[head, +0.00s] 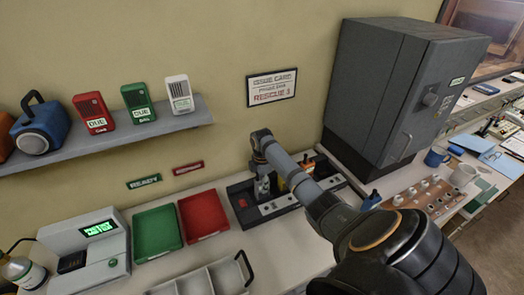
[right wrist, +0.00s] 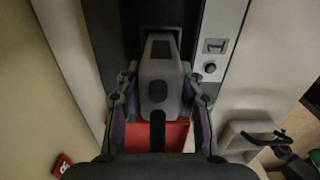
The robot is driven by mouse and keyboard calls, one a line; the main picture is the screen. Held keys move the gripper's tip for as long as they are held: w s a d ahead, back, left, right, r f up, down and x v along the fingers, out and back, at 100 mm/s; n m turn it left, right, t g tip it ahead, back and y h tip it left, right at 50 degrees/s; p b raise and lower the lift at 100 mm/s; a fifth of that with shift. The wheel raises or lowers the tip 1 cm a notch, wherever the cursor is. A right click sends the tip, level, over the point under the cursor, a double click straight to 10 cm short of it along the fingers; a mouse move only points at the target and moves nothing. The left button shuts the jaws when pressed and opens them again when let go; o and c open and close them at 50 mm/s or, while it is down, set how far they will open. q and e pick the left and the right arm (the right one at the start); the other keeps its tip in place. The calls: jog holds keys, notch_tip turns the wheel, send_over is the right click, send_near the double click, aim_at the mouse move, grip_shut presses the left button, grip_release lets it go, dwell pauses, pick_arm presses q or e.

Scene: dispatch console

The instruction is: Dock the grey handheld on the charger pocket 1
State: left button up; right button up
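The grey handheld (right wrist: 161,88) lies between the fingers of my right gripper (right wrist: 160,85) in the right wrist view, with a finger against each side. Its far end is at the dark charger pocket 1 (right wrist: 162,30); how deep it sits is hard to tell. A label with a 1 (right wrist: 215,45) and a round button are beside the pocket. In the head view my right gripper (head: 264,187) is low over the dark charger (head: 270,208), and the handheld there is mostly hidden. My left gripper is out of view.
A green tray (head: 157,232) and a red tray (head: 203,216) lie left of the charger. A large grey cabinet (head: 385,90) stands to its right. A shelf (head: 110,134) with several handhelds hangs above. A divided white tray (head: 205,281) is in front.

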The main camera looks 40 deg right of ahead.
jog(key=shift+o, duration=1.2)
jog(key=shift+d, duration=0.1)
jog(key=shift+r, duration=0.2)
notch_tip(320, 180, up, 10)
jog(key=b, duration=0.3)
jog(key=shift+r+b, duration=0.1)
jog(key=shift+b, duration=0.2)
pick_arm(q)
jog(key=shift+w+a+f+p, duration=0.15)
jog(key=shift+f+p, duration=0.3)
jog(key=shift+p, duration=0.8)
pick_arm(e)
notch_tip(320, 180, up, 3)
jog(key=shift+f, duration=0.1)
jog(key=shift+s, duration=0.1)
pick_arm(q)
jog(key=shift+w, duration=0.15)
pick_arm(e)
jog(key=shift+f, duration=0.1)
